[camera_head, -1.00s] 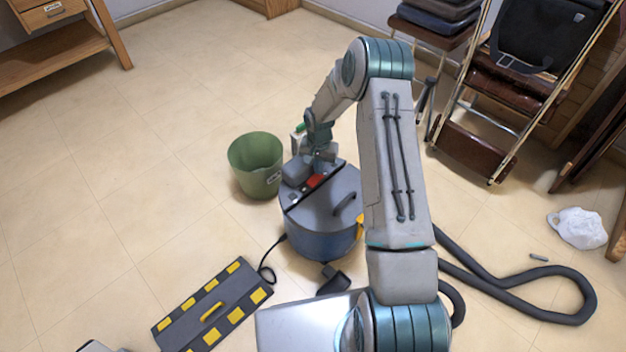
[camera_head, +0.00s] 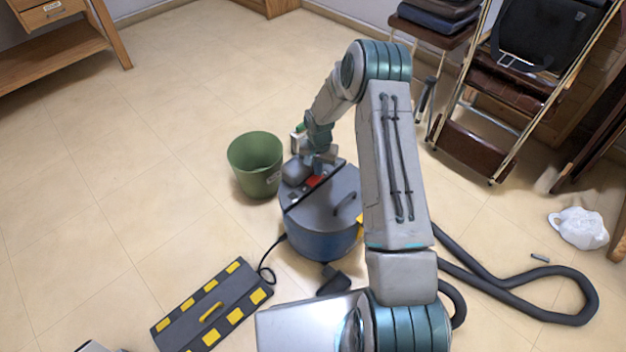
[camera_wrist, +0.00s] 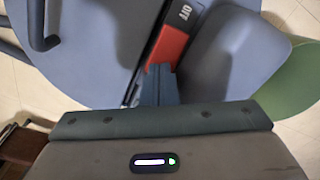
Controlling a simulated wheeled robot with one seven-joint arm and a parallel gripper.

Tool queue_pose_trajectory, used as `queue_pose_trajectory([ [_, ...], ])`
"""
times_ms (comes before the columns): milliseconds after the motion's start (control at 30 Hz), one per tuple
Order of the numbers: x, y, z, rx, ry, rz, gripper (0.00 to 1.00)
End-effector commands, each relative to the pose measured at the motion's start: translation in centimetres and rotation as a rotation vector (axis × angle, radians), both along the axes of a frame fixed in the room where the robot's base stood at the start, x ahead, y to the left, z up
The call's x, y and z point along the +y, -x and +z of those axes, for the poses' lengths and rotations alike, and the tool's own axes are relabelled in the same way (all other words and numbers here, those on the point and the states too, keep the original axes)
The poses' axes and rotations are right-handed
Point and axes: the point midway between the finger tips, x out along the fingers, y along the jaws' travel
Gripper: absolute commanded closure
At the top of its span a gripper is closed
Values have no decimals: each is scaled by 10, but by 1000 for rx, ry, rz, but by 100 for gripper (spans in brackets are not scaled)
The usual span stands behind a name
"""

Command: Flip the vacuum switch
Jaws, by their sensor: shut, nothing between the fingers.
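The vacuum (camera_head: 322,222) is a blue drum with a grey lid, standing on the floor in the middle of the head view. Its red switch (camera_head: 315,181) sits on the lid and also shows in the wrist view (camera_wrist: 168,48), beside a black part marked "OFF". My gripper (camera_wrist: 160,72) is shut and empty. Its fingertips are at the lower end of the red switch in the wrist view. They look close to or touching it; I cannot tell which. In the head view my gripper (camera_head: 320,165) is over the lid, partly hidden by its own wrist.
A green bin (camera_head: 256,165) stands left of the vacuum. A black hose (camera_head: 520,300) curls on the right. Folded chairs (camera_head: 490,110) stand at the back right. The left floor is clear.

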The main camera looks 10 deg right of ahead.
Motion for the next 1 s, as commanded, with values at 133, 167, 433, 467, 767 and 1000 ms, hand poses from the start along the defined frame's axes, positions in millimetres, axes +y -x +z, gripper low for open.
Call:
queue_pose_trajectory([
  [133, 0, 0, -3, 0, 0, 0, 100],
  [167, 0, 0, -3, 0, 0, 0, 100],
  [433, 0, 0, -8, 1, 0, 1, 100],
  [467, 0, 0, -8, 1, 0, 1, 100],
  [767, 1, 1, -3, 1, 0, 1, 100],
  [1000, 0, 0, 17, 0, 1, 1, 100],
])
